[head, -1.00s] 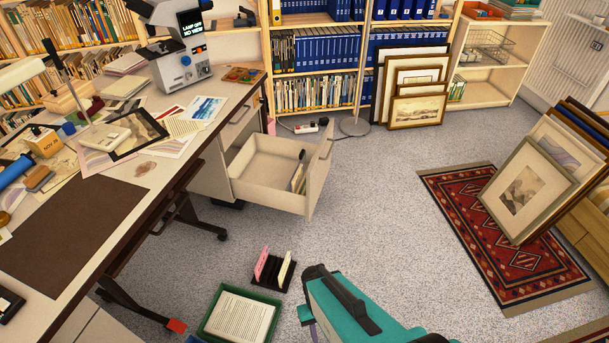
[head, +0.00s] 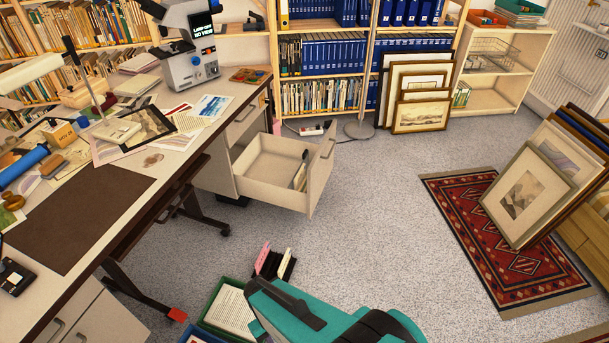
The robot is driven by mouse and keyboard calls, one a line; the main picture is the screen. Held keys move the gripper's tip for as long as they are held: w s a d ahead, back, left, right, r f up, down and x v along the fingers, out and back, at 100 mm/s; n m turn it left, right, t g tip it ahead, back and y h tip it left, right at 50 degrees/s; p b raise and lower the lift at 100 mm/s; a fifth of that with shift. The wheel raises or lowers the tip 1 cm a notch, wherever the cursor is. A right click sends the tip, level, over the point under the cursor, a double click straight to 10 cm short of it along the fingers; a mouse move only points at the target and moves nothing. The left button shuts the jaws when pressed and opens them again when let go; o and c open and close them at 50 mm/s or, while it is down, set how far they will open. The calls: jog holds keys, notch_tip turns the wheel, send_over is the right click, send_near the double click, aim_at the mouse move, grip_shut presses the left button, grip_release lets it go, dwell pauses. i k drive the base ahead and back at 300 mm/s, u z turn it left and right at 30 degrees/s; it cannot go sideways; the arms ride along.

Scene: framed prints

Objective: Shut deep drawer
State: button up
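The deep drawer (head: 268,187) is the lower drawer of the cabinet under the far end of the desk. It is pulled well out, with its front panel (head: 321,172) facing right. A few upright folders (head: 300,172) stand inside near the front. My gripper's fingers are not discernible in the head view.
A black file holder (head: 274,263) and a green tray of papers (head: 228,305) are on the floor left of my arm. The desk (head: 150,205) runs along the left. Framed prints (head: 524,190) lean over a red rug (head: 505,243) at right. Carpet between drawer and rug is clear.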

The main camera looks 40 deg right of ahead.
aim_at(283, 159)
jog(key=u, duration=0.3)
jog(key=k, duration=0.85)
jog(key=z, duration=1.25)
jog(key=i, duration=1)
